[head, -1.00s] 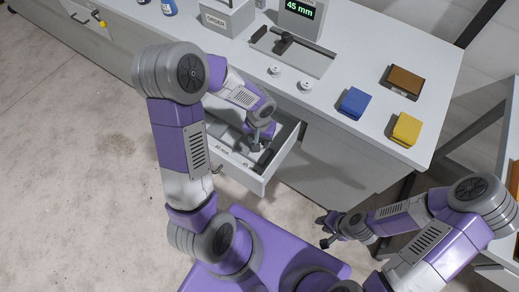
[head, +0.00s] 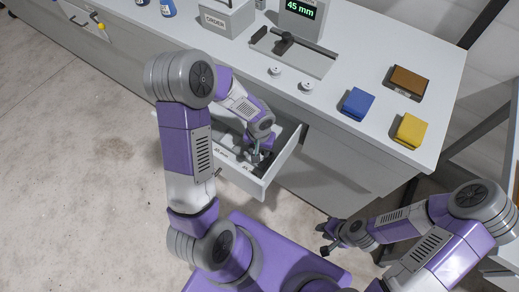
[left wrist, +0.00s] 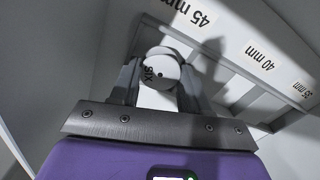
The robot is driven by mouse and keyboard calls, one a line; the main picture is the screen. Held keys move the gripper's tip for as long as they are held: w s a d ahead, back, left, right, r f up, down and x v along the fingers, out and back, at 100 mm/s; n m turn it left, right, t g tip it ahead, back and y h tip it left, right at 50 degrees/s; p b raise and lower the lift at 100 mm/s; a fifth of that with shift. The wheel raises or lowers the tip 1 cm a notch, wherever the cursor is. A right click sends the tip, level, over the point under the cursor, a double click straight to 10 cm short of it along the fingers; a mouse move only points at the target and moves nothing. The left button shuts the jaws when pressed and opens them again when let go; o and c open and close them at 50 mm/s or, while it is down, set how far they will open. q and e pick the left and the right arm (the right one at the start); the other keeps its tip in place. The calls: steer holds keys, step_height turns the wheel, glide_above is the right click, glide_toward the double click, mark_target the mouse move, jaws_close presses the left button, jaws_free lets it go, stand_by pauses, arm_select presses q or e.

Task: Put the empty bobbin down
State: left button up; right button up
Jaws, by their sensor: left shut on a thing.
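Two small white round pieces with dark centres stand on the worktop, one left (head: 275,72) and one right (head: 306,88). My right gripper (head: 325,240) is open and empty, low, away from the worktop.
Compartments labelled 40 mm (left wrist: 264,57) and 35 mm (left wrist: 302,90) lie beside the gripper.

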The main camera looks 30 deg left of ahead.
arm_select(q)
steer(key=shift+f, duration=0.25)
steer(key=o, duration=1.1)
steer(key=shift+r, duration=0.1)
steer(key=shift+r+p, duration=0.35)
steer(key=shift+r, duration=0.05)
steer(key=shift+r+p, duration=2.45)
steer(key=shift+r, duration=3.75)
